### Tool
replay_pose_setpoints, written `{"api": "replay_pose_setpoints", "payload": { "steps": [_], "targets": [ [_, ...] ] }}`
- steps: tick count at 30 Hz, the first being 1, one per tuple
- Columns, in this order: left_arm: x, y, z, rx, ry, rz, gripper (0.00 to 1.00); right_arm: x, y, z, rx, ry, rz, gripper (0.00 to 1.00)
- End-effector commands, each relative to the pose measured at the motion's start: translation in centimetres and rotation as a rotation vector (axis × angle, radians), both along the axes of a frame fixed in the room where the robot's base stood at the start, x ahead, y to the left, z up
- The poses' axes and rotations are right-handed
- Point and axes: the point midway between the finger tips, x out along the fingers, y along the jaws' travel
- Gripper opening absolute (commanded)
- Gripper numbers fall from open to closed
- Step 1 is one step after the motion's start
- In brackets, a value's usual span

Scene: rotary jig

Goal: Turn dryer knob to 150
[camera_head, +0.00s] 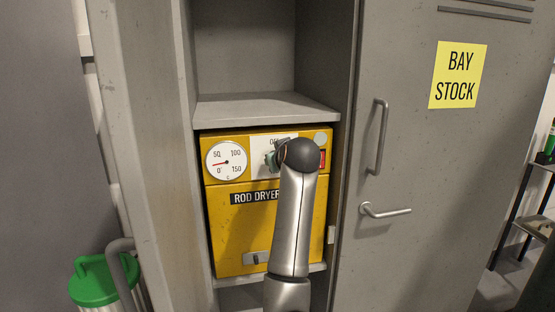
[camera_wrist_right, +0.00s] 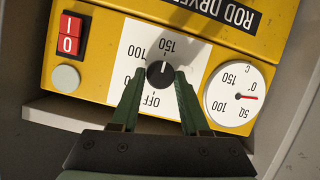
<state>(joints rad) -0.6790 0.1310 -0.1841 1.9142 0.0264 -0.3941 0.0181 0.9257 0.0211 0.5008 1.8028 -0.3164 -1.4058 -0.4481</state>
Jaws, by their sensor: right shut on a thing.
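The yellow rod dryer (camera_head: 228,215) sits in an open locker bay. Its black knob (camera_wrist_right: 160,73) is on a white dial plate (camera_wrist_right: 131,45), seen turned around in the right wrist view. My right gripper (camera_wrist_right: 161,76) has its two green fingers on either side of the knob, shut on it. A small white mark shows on the knob's side toward the printed 150; its exact alignment is hard to tell. In the head view, my right gripper (camera_head: 272,157) is mostly behind my wrist, which hides the knob. My left gripper is not in view.
The round gauge (camera_head: 227,161) has its red needle near 0. A red switch (camera_wrist_right: 70,34) and a grey round button (camera_wrist_right: 66,78) are beside the dial plate. A shelf (camera_head: 265,108) is above the dryer. A locker door (camera_head: 430,180) is at right, a green-lidded bin (camera_head: 100,280) at left.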

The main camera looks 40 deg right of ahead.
Motion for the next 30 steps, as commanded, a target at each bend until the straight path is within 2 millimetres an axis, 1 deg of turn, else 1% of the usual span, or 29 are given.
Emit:
{"api": "replay_pose_setpoints", "payload": {
  "steps": [13,14,15,21,30],
  "targets": [
    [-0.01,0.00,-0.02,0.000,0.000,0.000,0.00,0.02,0.05,-0.23,0.012,0.000,0.002,0.00],
    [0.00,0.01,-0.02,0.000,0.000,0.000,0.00,0.02,0.05,-0.23,0.012,0.000,0.002,0.49],
    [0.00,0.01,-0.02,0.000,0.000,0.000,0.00,0.03,0.05,-0.22,0.012,0.000,0.002,0.53],
    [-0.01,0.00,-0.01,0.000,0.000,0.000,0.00,0.02,0.03,-0.13,0.010,-0.001,0.001,0.75],
    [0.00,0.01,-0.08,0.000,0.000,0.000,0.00,-0.19,0.11,0.04,0.008,-0.004,0.000,0.75]
  ]
}}
